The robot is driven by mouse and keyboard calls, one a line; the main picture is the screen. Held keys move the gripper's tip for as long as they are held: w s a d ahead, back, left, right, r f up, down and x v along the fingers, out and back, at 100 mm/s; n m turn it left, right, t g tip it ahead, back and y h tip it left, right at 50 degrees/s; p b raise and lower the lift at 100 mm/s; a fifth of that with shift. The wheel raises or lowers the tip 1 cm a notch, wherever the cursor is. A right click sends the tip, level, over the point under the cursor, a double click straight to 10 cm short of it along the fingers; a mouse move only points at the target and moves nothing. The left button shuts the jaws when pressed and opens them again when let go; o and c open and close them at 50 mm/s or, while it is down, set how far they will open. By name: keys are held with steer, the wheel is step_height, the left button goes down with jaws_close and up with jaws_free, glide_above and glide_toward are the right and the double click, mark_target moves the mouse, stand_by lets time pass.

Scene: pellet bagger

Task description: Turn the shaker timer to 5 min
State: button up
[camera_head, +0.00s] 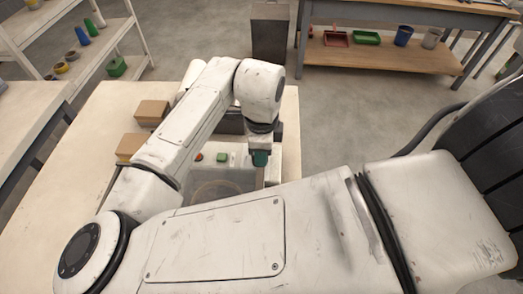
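A machine with a light front panel (240,160) stands on the table, partly behind my arm. A red round button (199,157) and a green square button (222,157) show on it. My gripper (260,150) points down at the panel's right side, just right of the green button. A teal piece (260,159) shows at its lower end; I cannot tell whether it is a fingertip or a knob. The fingers are too small and hidden to tell open from shut. I cannot make out the shaker timer or its setting; my arm covers part of the machine.
Two cardboard boxes (152,112) sit on the pale table (95,130) left of the machine. A shelf (110,45) with cups and bins stands at the far left. A grey bin (269,32) and a workbench (400,62) stand behind.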

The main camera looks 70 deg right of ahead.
steer(key=shift+o, duration=0.9)
step_height(320, 180, up, 11)
steer(key=shift+f, duration=0.1)
